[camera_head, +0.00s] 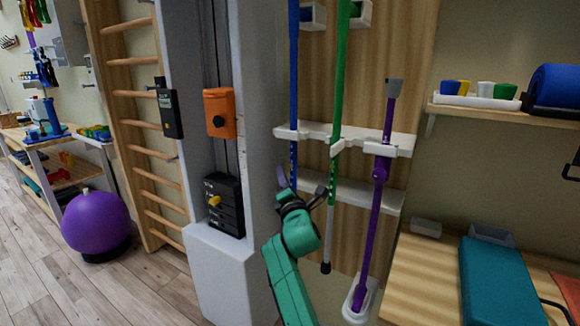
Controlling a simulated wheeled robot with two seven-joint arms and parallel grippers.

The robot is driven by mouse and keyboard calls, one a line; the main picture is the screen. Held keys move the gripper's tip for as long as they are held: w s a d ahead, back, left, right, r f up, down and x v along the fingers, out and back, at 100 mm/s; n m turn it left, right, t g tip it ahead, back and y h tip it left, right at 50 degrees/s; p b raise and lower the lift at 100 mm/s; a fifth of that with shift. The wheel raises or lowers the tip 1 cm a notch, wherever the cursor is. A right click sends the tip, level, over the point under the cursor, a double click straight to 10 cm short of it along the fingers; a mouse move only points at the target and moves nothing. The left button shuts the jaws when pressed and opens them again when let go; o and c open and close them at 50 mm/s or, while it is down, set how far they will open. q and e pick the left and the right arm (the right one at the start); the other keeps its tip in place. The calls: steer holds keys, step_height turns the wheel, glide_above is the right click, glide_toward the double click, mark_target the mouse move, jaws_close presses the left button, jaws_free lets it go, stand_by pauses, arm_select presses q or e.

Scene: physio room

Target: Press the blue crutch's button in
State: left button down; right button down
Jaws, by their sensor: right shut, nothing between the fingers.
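The blue crutch (293,75) hangs upright in a white rack, left of a green crutch (339,90). Its lower shaft shows a row of small marks just below the rack; I cannot make out which of them is the button. My right gripper (283,181) is shut and empty, at the lower visible part of the blue shaft. It hides the shaft below there, and I cannot tell whether it touches it. My left gripper is out of view.
The white rack (350,136) also holds a purple cane (376,205) at right. A white weight machine column (259,100) stands close on the left. A wooden bench with a teal pad (500,285) is at lower right. A purple ball (96,222) sits far left.

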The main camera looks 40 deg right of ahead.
mark_target(291, 166)
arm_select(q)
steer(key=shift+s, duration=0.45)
arm_select(e)
steer(key=shift+w+d, duration=0.15)
steer(key=shift+d, duration=0.4)
steer(key=shift+w+d, duration=0.15)
steer(key=shift+d, duration=0.35)
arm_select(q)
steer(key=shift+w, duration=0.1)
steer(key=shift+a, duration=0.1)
arm_select(e)
steer(key=shift+d, duration=0.1)
stand_by(0.4)
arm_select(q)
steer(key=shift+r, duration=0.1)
arm_select(e)
steer(key=shift+w+d, duration=0.1)
steer(key=shift+d, duration=0.2)
steer(key=shift+w+d, duration=0.2)
steer(key=shift+d, duration=0.35)
stand_by(0.6)
steer(key=shift+a, duration=0.1)
steer(key=shift+s+a, duration=0.3)
steer(key=shift+a, duration=0.55)
